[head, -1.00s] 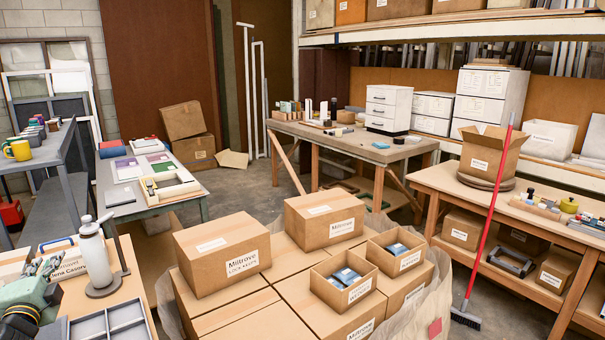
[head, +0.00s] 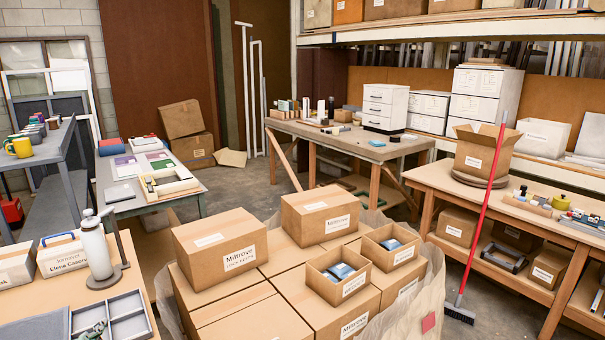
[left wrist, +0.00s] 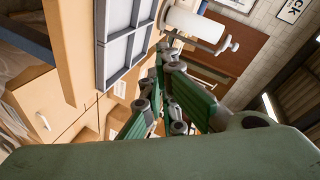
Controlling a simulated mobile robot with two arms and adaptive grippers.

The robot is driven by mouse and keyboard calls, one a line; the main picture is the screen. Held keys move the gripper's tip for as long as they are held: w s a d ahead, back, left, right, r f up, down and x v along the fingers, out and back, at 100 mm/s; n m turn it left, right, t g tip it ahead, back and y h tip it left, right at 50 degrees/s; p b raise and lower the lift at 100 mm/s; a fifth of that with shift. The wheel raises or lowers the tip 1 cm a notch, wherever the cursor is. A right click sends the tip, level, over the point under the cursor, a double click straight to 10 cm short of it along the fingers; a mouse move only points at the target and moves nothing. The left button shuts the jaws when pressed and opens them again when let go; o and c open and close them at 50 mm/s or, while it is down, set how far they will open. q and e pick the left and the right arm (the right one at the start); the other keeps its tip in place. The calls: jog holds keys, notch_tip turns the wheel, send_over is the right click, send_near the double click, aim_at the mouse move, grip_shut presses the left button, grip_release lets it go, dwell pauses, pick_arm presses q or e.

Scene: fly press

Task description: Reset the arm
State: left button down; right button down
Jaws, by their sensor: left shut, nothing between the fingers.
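My left gripper (head: 93,331) shows only by its tip at the bottom left of the head view, in front of the grey compartment tray (head: 128,316). In the left wrist view its green and grey fingers (left wrist: 163,88) are shut with nothing between them. The tray (left wrist: 122,45) also shows there, beyond the fingers. I cannot tell how high the gripper is above it. The rest of the left arm is out of the head view. My right gripper is not in view.
Stacked cartons (head: 220,250) fill the middle. A red-handled broom (head: 484,210) leans at the right bench.

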pick_arm(q)
jog(key=s+d+f+n+g+h, duration=0.2)
jog(key=s+d+f+g, duration=0.1)
jog(key=s+d+f, duration=0.4)
jog(key=s+d+f+n+g+h, duration=0.15)
jog(key=s+d+f, duration=0.25)
jog(key=s+d, duration=0.5)
jog(key=s+d+n+g+h, duration=0.1)
jog(key=s+d+g, duration=0.2)
jog(key=s+d, duration=0.4)
jog(key=s+d+n+g+h, duration=0.2)
jog(key=s+d, duration=0.3)
jog(key=s, duration=0.4)
notch_tip(320, 180, down, 27)
jog(key=s+g, duration=0.2)
jog(key=s+a+f, duration=0.1)
jog(key=s+f, duration=0.7)
jog(key=s+a+f, duration=0.2)
jog(key=s+f, duration=0.6)
jog(key=shift+s+a+f+m+g+b, duration=0.25)
jog(key=shift+s+f+m+g+b, duration=0.1)
jog(key=shift+f+m, duration=0.1)
jog(key=shift+w, duration=0.1)
